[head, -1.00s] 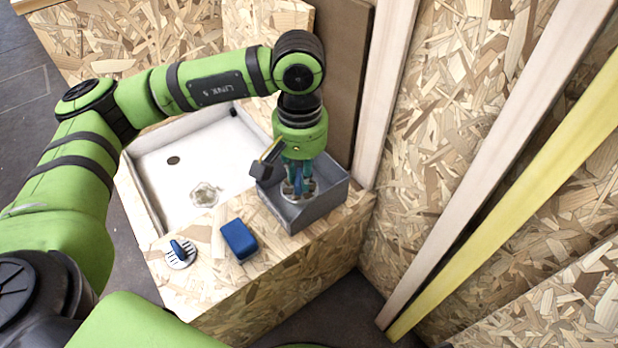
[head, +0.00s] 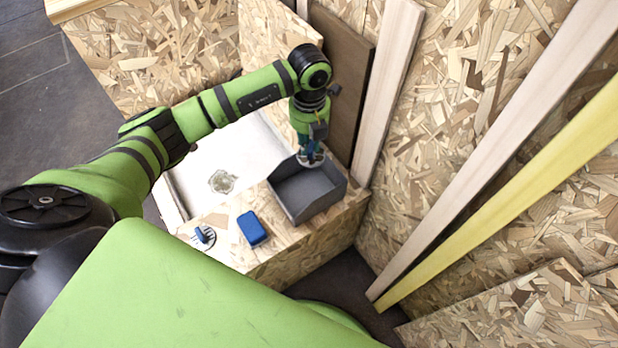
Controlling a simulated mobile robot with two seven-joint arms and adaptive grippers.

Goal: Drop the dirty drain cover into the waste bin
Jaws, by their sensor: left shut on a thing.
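My left gripper (head: 309,148) is shut on a round grey drain cover (head: 315,160) by its blue handle. It hangs over the back part of the open grey waste bin (head: 308,203), near the back rim. I cannot tell whether the cover touches the rim. The visible floor of the bin looks empty. A second, pale slotted drain cover (head: 205,241) with a blue handle lies on the wooden ledge at left. Dirt on the held cover is too small to make out. My right gripper is out of view.
A blue block (head: 252,229) lies on the wooden ledge (head: 276,256) between the second cover and the bin. A white basin (head: 258,148) with a brownish patch (head: 222,182) lies behind. Chipboard walls, a brown board (head: 340,70) and leaning planks stand at right.

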